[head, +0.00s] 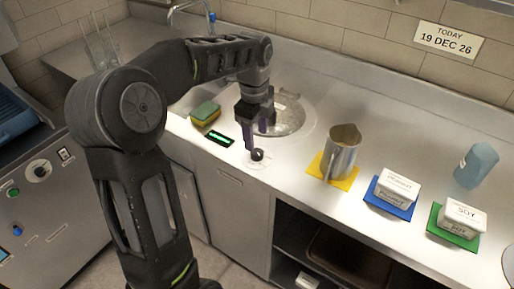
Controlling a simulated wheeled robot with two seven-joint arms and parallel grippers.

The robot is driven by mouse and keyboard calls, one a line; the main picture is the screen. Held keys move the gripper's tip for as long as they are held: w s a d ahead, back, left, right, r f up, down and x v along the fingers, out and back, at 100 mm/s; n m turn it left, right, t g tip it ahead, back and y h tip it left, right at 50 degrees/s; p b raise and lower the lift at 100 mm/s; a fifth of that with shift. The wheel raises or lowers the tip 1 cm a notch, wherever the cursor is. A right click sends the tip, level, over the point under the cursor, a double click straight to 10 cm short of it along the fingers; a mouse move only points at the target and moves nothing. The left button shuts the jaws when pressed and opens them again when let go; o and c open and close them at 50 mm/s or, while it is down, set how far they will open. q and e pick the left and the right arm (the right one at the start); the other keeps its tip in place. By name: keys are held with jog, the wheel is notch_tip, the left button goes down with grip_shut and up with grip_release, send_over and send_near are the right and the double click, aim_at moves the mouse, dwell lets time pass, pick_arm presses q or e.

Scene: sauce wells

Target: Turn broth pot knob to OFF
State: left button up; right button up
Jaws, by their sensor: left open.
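A small black knob (257,155) sits on a pale round dial plate on the steel counter, in the middle of the head view. Its marks are too small to read. My left gripper (262,138) points down with its fingers open, just above and behind the knob. I cannot tell whether the fingertips touch it. A round metal basin or well (292,118) lies behind the gripper, partly hidden by it. A second black knob (40,170) is on a steel panel at far left. No label shows which knob is the broth pot's. My right gripper is not in view.
A display with green light (228,139) and a sponge (205,113) lie left of the counter knob. A metal jug (341,152) stands to the right on a yellow mat. White tubs (396,188) (461,217) and a blue cup (476,166) stand farther right.

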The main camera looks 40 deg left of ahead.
aim_at(257, 152)
pick_arm(q)
notch_tip(257, 152, down, 6)
jog(key=shift+w+f, duration=0.15)
dwell(0.3)
grip_shut()
dwell(0.4)
